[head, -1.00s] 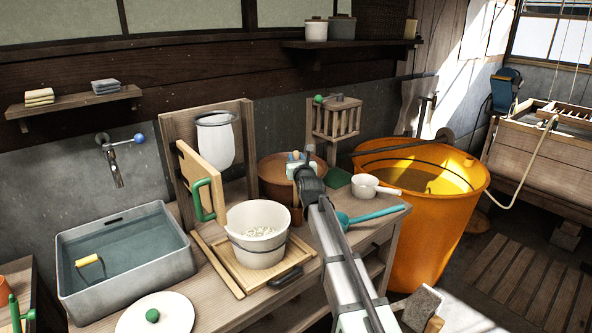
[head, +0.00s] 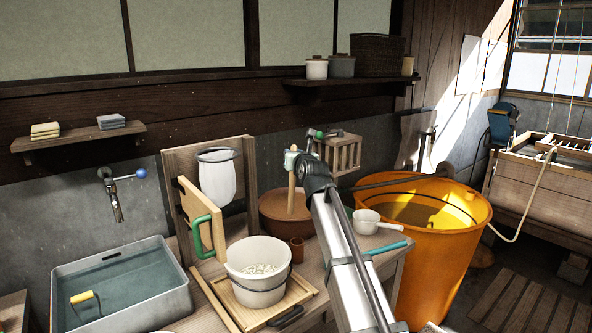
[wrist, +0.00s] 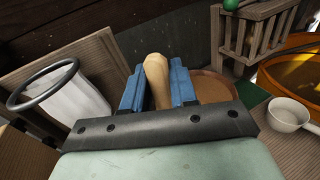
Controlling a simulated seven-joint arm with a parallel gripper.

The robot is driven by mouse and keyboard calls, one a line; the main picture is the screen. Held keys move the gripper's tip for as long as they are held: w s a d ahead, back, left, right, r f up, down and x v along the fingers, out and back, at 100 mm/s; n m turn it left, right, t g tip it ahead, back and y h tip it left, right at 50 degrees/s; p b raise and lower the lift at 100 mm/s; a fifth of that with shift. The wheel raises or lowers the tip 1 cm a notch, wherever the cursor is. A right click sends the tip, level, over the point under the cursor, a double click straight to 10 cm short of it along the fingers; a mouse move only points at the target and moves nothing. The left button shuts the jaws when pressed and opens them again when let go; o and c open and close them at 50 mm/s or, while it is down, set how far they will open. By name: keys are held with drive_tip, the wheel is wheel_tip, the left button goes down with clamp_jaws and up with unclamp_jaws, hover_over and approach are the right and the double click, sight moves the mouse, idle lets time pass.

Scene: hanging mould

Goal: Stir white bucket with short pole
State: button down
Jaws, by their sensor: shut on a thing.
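The white bucket (head: 256,291) stands on a wooden board on the bench, with pale bits at its surface and a dark band around it. My gripper (head: 293,163) is above the bench, up and to the right of the bucket. It is shut on the short pole (head: 291,197), a light wooden stick that hangs roughly upright. In the wrist view, the blue fingers (wrist: 154,85) clamp the pole's rounded top (wrist: 156,70). The pole's lower end appears clear of the small brown cup (head: 297,249) and in front of the brown basin (head: 273,208).
A wooden board with a green handle (head: 205,235) stands close left of the bucket. A white cloth bag on a ring (head: 218,178) hangs behind it. A sink (head: 130,292) is at left. A white ladle (head: 367,220) and an orange tub (head: 440,270) are at right.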

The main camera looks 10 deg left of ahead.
drive_tip(key=s+a+n+g+y, duration=0.7)
drive_tip(key=s+a+g+y, duration=0.15)
drive_tip(key=s+a, duration=0.3)
wheel_tip(320, 180, down, 19)
drive_tip(key=d, duration=0.1)
drive_tip(key=shift+s+f, duration=0.15)
drive_tip(key=shift+f, duration=0.05)
idle(1.7)
idle(0.4)
drive_tip(key=shift+d, duration=0.1)
